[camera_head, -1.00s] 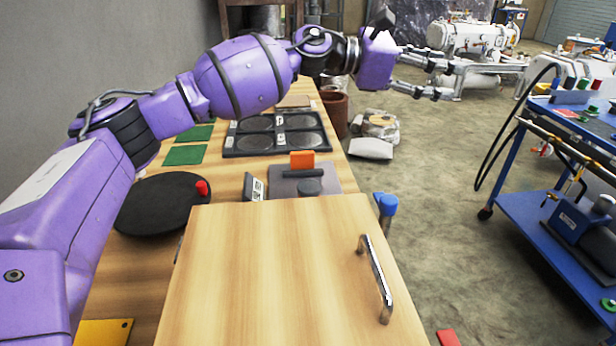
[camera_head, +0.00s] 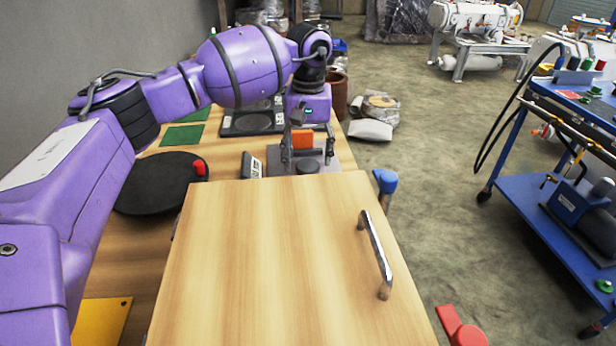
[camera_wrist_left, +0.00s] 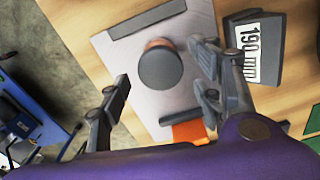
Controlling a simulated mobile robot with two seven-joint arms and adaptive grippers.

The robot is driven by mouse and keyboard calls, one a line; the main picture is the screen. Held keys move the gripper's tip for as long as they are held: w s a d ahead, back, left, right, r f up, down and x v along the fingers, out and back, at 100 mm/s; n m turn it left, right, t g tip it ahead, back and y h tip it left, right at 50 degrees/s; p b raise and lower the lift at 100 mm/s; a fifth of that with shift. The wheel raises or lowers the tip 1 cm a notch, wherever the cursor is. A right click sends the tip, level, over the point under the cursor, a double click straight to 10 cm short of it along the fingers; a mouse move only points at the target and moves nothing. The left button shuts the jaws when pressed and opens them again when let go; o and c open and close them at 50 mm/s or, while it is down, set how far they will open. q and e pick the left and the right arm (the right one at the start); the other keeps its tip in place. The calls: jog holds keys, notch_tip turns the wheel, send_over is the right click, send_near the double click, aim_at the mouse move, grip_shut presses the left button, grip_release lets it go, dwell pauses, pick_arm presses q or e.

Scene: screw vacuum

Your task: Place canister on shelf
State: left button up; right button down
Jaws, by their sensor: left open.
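A small round object with a dark grey top (camera_head: 308,167), perhaps the canister, stands on a grey plate on the wooden bench. In the left wrist view its dark disc top (camera_wrist_left: 160,68) shows, with a copper-coloured edge below it. My left gripper (camera_head: 307,157) is open and points down at the grey plate. In the left wrist view its fingers (camera_wrist_left: 158,66) are spread on either side of the round object, with nothing gripped. I cannot tell their height above the plate. I cannot make out which surface is the shelf. My right gripper is not in view.
An orange block (camera_head: 303,140) stands on the plate by the gripper. A "190 mm" sign (camera_wrist_left: 257,47) is beside the plate. A wooden cabinet (camera_head: 270,260) with a metal handle fills the foreground. A black round plate (camera_head: 150,183) lies left. A blue cart (camera_head: 540,200) stands right.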

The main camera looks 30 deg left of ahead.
aim_at(310, 164)
pick_arm(q)
notch_tip(310, 164, down, 5)
jog(key=shift+w+d+f, duration=0.1)
jog(key=shift+d+f, duration=0.05)
jog(key=shift+c, duration=0.4)
jog(key=c, duration=1.3)
